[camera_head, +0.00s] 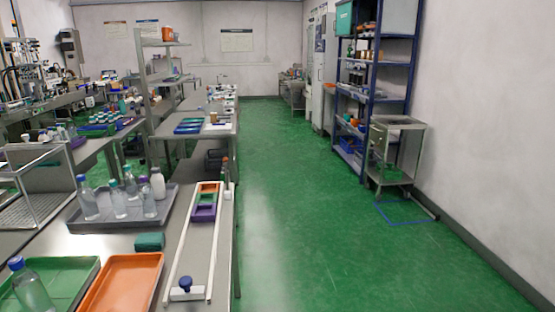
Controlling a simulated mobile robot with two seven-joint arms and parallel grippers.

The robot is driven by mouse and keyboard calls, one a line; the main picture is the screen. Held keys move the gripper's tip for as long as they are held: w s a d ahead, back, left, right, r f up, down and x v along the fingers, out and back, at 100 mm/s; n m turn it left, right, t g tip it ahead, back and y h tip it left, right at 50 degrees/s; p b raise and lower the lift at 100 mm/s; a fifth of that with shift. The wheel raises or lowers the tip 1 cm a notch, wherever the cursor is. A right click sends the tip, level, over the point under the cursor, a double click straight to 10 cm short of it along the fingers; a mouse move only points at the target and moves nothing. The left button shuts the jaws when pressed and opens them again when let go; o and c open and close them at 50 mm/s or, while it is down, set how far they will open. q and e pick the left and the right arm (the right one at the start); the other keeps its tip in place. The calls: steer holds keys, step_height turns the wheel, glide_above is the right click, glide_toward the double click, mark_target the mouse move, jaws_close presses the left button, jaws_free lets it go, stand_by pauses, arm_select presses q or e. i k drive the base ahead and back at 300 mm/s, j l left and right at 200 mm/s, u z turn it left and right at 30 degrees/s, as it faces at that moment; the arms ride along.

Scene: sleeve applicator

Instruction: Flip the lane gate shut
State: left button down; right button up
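A narrow lane with two white rails (212,258) runs lengthwise along the right edge of the near bench. At its near end a small white block with a dark blue knob (185,284) sits between the rails. At its far end lie an orange frame (207,188) and a purple frame (204,213). I cannot tell for sure which part is the lane gate, or how it stands. Neither of my grippers is in view.
A grey tray (80,222) with several bottles stands left of the lane. A dark green block (150,242), an orange tray (120,283) and a green tray (62,272) with a blue-capped bottle (32,288) are nearer. The green floor (320,240) to the right is clear.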

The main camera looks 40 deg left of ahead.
mark_target(224, 158)
steer(key=i+l, duration=0.25)
steer(key=i, duration=0.25)
steer(key=i+l+u, duration=0.1)
steer(key=i+l, duration=0.2)
steer(key=i, duration=0.25)
steer(key=i+j+u, duration=0.1)
steer(key=i+u, duration=0.15)
steer(key=u, duration=0.15)
steer(key=i+u, duration=0.55)
steer(key=u, duration=0.25)
steer(key=i+j+u, duration=0.15)
steer(key=i+u, duration=0.85)
steer(key=k, duration=0.1)
